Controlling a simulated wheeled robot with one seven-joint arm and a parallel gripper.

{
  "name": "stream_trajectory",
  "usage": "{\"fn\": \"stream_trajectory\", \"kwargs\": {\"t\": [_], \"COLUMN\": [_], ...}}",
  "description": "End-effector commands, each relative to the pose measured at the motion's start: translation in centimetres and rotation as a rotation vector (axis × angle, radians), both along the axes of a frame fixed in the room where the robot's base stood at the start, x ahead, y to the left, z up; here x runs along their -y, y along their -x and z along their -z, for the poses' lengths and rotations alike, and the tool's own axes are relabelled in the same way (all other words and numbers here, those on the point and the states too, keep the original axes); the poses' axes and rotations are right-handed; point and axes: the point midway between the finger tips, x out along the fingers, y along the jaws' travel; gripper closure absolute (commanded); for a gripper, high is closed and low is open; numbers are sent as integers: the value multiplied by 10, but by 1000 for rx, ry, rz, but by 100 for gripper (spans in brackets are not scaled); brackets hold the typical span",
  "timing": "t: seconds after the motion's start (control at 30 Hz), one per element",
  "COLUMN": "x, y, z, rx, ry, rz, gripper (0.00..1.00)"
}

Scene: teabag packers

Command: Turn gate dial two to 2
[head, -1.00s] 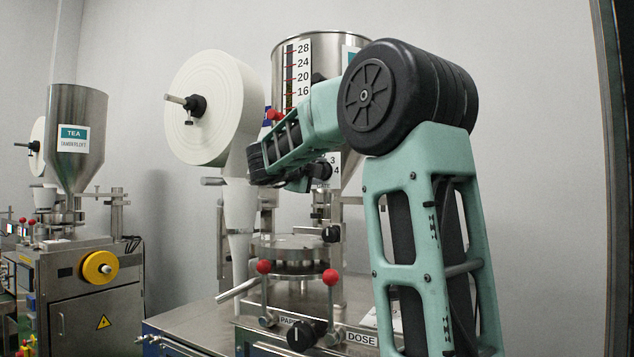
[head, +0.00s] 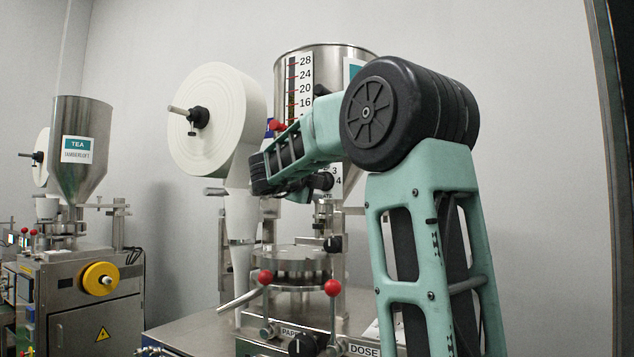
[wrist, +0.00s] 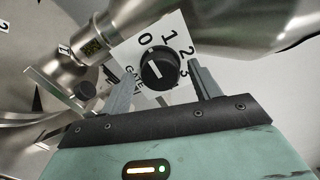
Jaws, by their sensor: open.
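The gate dial (wrist: 160,68) is a round black knob with a white pointer line, on a white plate (wrist: 130,54) marked 0, 1, 2, 3 and "GATE" in the wrist view. My gripper (wrist: 164,72) is open, with one grey finger on each side of the dial; contact cannot be told. In the head view part of the numbered plate (head: 337,183) shows below the steel hopper (head: 325,60), and my arm hides the rest. The dial's own number is not readable.
A paper roll (head: 213,118) stands left of my arm. Below are two red-knobbed levers (head: 265,277) (head: 333,288) and a black knob (head: 333,244). A steel pipe and hopper (wrist: 230,22) lie close to the plate. A second machine (head: 85,290) stands far left.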

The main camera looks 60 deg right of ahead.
Motion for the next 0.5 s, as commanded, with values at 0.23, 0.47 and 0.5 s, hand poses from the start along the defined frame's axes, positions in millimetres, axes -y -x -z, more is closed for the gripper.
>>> {"fn": "stream_trajectory", "kwargs": {"t": [0.23, 0.47, 0.5], "x": [-23, -75, -85], "y": [2, 6, 6], "z": [1, 2, 2], "rx": [3, 3, 2], "ry": [1, 0, 0], "rz": [-3, -5, -6], "gripper": [38, 38, 38]}}
